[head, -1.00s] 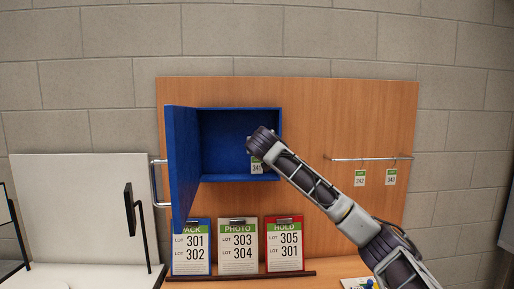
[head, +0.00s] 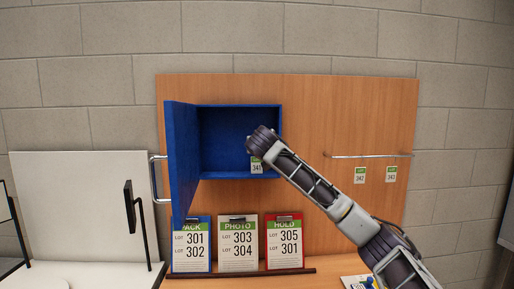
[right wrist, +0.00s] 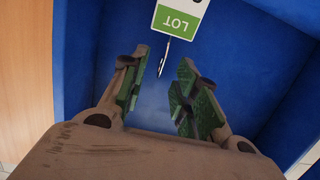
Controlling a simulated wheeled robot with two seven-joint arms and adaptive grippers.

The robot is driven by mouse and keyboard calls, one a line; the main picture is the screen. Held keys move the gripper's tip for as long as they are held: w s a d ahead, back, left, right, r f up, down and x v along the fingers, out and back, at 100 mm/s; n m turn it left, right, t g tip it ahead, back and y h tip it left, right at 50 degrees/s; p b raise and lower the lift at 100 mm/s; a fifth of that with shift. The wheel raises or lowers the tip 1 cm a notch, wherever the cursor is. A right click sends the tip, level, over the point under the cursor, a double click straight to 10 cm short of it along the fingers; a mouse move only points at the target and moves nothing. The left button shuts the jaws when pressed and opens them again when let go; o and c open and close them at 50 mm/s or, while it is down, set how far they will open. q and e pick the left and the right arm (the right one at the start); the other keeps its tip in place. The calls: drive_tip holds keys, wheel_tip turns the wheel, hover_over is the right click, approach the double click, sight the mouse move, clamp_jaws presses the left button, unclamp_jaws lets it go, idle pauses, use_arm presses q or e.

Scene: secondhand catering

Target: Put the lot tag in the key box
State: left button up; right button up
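The blue key box (head: 225,176) is on the wooden board, with its door (head: 181,150) swung open to the left. The lot tag (head: 257,166), white with a green top and reading 341, shows in the head view at the right of the box opening, just below my right gripper's end. In the right wrist view my right gripper (right wrist: 162,85) is open inside the box, its green-padded fingers apart. The tag (right wrist: 180,18) is beyond the fingertips, with its thin wire between them. What holds the wire up is not visible. My left gripper is out of view.
A rail (head: 370,156) on the right of the board holds tags 342 (head: 360,175) and 343 (head: 391,174). PACK (head: 191,245), PHOTO (head: 238,244) and HOLD (head: 284,243) boards stand on a ledge below the box. A white panel (head: 80,205) stands at left.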

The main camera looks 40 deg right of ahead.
drive_tip(key=shift+s+a, duration=0.1)
drive_tip(key=v, duration=1.1)
drive_tip(key=shift+s+a, duration=0.15)
drive_tip(key=shift+s, duration=0.2)
idle(0.5)
